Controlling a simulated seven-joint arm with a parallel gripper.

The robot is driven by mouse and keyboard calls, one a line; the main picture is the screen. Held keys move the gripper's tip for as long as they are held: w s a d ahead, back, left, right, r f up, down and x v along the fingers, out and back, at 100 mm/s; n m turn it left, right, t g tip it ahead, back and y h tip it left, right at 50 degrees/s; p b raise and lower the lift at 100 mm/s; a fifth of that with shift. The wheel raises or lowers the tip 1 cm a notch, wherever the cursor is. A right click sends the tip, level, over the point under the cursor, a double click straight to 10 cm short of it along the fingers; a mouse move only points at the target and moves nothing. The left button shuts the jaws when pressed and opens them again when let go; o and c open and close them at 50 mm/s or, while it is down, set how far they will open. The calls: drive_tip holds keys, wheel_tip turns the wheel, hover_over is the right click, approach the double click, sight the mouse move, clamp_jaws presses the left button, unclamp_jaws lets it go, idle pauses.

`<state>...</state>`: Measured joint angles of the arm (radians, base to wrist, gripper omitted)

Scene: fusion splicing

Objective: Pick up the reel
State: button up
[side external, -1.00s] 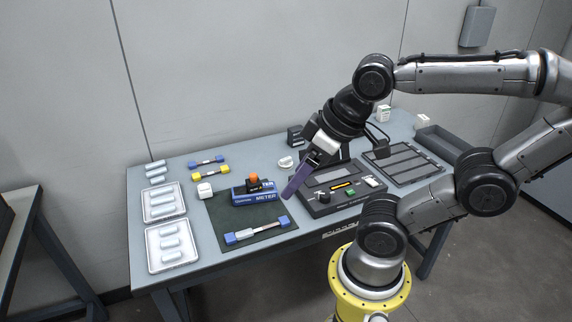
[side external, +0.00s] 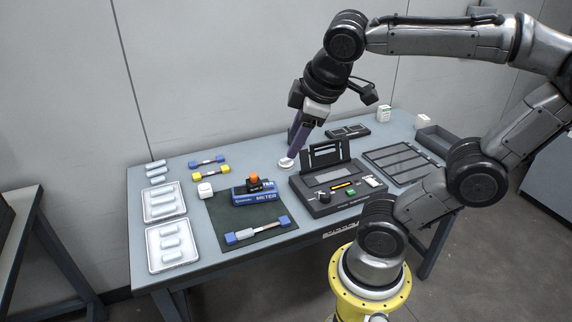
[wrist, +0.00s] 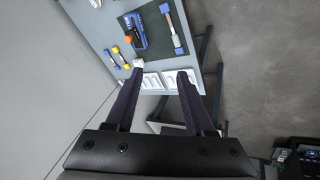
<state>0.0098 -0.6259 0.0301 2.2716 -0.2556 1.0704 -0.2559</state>
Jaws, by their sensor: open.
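The reel appears to be the small white round item (side external: 286,164) lying on the table behind the meter in the side view. My gripper (side external: 291,157) points down with its purple fingers tilted, and the tips overlap the reel's upper right edge in that view. I cannot tell whether they touch it. In the wrist view my gripper (wrist: 160,72) is open, with a wide gap between its fingers and nothing held.
The black splicer (side external: 325,200) with its raised lid stands right of the reel. The blue meter (side external: 241,197) sits on the dark mat (side external: 222,214) in front. A white cube (side external: 205,190), a blue-ended bar (side external: 207,161) and trays (side external: 150,217) are left. A compartment tray (side external: 372,156) is right.

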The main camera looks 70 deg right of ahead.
drive_tip(key=w+d+n+g+h, duration=0.4)
drive_tip(key=w+d+g+h, duration=0.2)
drive_tip(key=w+d, duration=0.9)
drive_tip(key=w+d+f+n+g+h, duration=0.1)
drive_tip(key=w+d+f+g, duration=0.1)
drive_tip(key=w+d+f, duration=0.4)
drive_tip(key=n+g+h, duration=0.2)
drive_tip(key=g, duration=0.2)
approach(286, 158)
drive_tip(key=x, duration=0.5)
drive_tip(key=shift+r, duration=0.4)
drive_tip(key=shift+f+x, duration=0.2)
drive_tip(key=shift+x, duration=1.3)
drive_tip(key=shift+f+x, duration=0.15)
drive_tip(key=shift+x, duration=1.4)
drive_tip(key=shift+a, duration=0.2)
clamp_jaws()
